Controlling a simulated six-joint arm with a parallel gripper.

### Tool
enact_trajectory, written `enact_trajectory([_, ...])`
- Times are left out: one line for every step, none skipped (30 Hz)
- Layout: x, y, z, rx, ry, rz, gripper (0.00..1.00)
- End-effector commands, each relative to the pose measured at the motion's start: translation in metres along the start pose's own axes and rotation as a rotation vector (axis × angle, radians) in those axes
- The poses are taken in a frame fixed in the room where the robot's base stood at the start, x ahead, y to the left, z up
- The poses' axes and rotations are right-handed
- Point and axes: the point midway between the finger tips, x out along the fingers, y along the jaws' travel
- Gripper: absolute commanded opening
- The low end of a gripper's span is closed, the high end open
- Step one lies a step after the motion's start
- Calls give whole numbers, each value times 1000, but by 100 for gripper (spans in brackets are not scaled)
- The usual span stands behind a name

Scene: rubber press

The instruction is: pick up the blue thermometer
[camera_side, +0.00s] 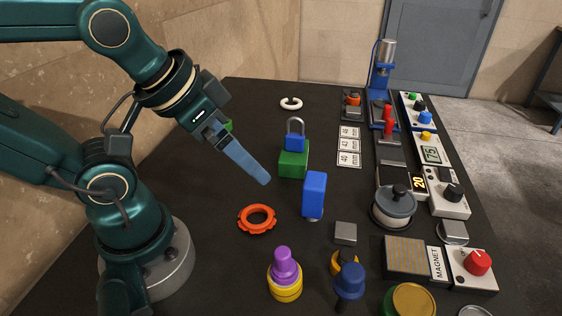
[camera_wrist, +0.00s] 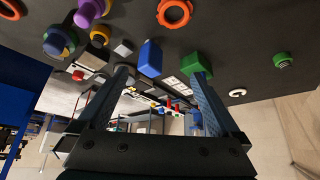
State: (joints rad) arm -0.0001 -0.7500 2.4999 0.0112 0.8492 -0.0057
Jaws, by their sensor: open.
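A blue upright block (camera_side: 314,193) with a small round metal foot stands on the dark table in the side view. It looks most like the blue thermometer, though no display or scale shows on it. It also shows in the wrist view (camera_wrist: 150,58), between and beyond the fingertips. My gripper (camera_side: 262,178) is tilted down to the right, above the table and left of the blue block, apart from it. In the wrist view my gripper (camera_wrist: 160,75) has its two fingers wide apart with nothing held between them.
A green block with a blue padlock (camera_side: 293,163) stands just behind the blue block. An orange ring (camera_side: 257,219) lies in front to the left. A purple-and-yellow piece (camera_side: 285,275) and a blue-capped piece (camera_side: 350,281) stand nearer. Devices line the right side, including a grey pot (camera_side: 394,207).

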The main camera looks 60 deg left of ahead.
Motion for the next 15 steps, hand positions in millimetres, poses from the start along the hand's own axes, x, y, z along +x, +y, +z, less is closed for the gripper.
enact_trajectory([0, -4, -11, 12, 52, -17, 100])
enact_trajectory([0, -7, -20, 26, 98, -33, 100])
enact_trajectory([-2, -12, -35, 51, 168, -58, 100])
enact_trajectory([-2, -15, -47, 76, 218, -79, 100])
enact_trajectory([-2, -19, -59, 104, 266, -102, 100])
enact_trajectory([-1, -25, -76, 145, 328, -134, 100])
enact_trajectory([0, -28, -88, 178, 370, -156, 100])
enact_trajectory([2, -31, -100, 214, 411, -176, 100])
enact_trajectory([5, -34, -115, 263, 459, -196, 100])
enact_trajectory([7, -35, -125, 303, 492, -207, 100])
enact_trajectory([11, -36, -134, 344, 523, -213, 100])
enact_trajectory([16, -35, -144, 400, 558, -216, 100])
enact_trajectory([21, -34, -152, 443, 583, -212, 100])
enact_trajectory([26, -32, -157, 485, 604, -203, 100])
enact_trajectory([34, -29, -163, 540, 629, -183, 100])
